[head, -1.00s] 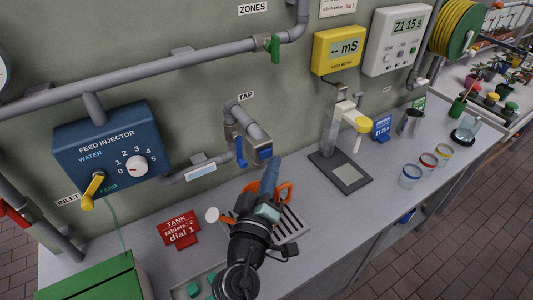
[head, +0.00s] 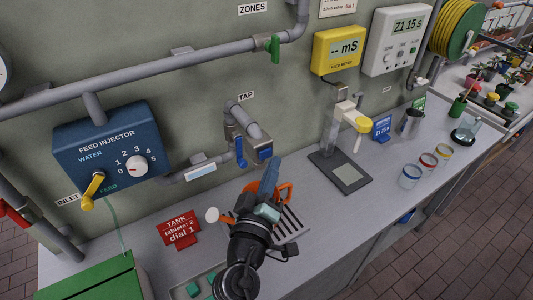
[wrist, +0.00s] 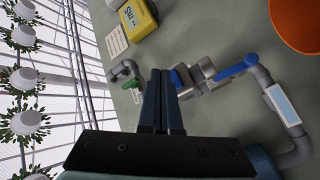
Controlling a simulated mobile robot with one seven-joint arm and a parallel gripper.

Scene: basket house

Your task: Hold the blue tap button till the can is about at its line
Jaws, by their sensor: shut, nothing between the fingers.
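The grey tap (head: 247,128) comes out of the wall under the TAP label. A blue lever (head: 239,152) hangs at its left, and a blue patch (head: 265,153) is on the outlet's front. My gripper (head: 275,160) is shut and empty, its tips just right of and below the outlet; contact cannot be told. In the wrist view my gripper (wrist: 160,72) points beside the tap (wrist: 190,80), with the blue lever (wrist: 237,67) to the right. The orange can (head: 285,190) stands on the drain grate, mostly hidden behind my gripper. Its line and water level are hidden.
The feed injector (head: 110,150) is on the wall at left, above the red tank card (head: 179,230). A green box (head: 95,283) is at front left. The meter stand (head: 340,172) and several colour-rimmed glasses are to the right. Bare counter (head: 340,225) lies between.

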